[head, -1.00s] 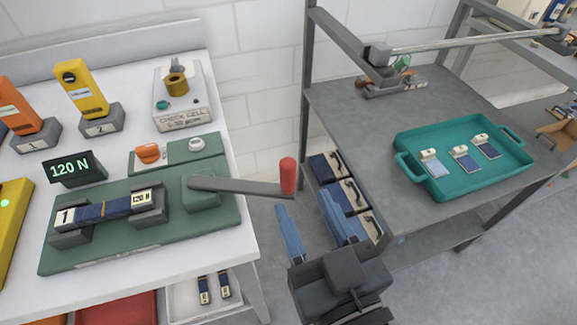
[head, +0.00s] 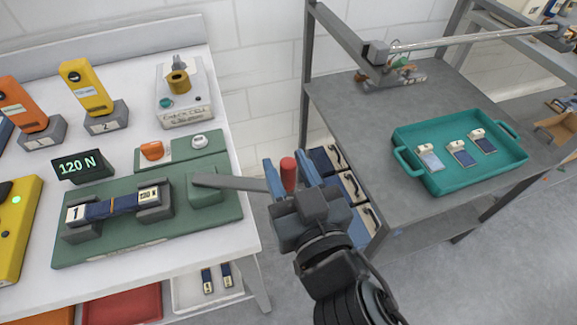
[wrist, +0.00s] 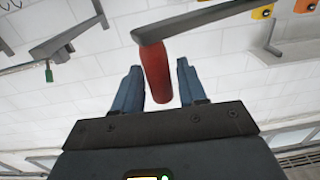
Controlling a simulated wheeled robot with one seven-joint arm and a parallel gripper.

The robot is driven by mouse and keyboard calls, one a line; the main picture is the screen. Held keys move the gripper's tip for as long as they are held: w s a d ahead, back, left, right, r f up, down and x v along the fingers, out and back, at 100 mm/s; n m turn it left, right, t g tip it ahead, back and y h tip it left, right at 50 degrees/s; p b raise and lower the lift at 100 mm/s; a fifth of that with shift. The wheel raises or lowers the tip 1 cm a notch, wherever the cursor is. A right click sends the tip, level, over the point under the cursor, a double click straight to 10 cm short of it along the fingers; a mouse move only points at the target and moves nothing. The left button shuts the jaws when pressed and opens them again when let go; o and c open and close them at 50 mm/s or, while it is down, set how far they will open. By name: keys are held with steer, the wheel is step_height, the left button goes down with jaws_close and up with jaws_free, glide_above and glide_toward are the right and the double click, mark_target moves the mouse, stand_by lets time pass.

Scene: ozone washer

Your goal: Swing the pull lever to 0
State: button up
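The pull lever is a grey bar (head: 232,182) with a red handle (head: 289,173), reaching right from a green block (head: 206,190) on the green test fixture (head: 110,240). The handle hangs out past the table's right edge. My gripper (head: 290,175) is open, with one blue finger on each side of the red handle. In the wrist view the red handle (wrist: 155,72) stands between the two fingers (wrist: 156,85), with a gap visible on both sides. A display (head: 78,167) reads 120 N. A strap specimen (head: 112,207) is clamped between two grey blocks. I cannot make out a 0 mark.
An orange knob (head: 152,150) and a white knob (head: 199,141) sit behind the lever. The check cell (head: 185,100) stands at the back. On the right, a grey shelf (head: 350,125) carries a teal tray (head: 410,165). Between table and shelf is a gap.

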jaws_close()
stand_by(0.3)
steer(key=shift+w+d, duration=0.1)
steer(key=shift+w, duration=0.3)
steer(key=x, duration=0.3)
steer(key=d+x, duration=0.1)
steer(key=x, duration=0.1)
steer(key=shift+w, duration=0.55)
steer(key=shift+o, duration=0.9)
jaws_free()
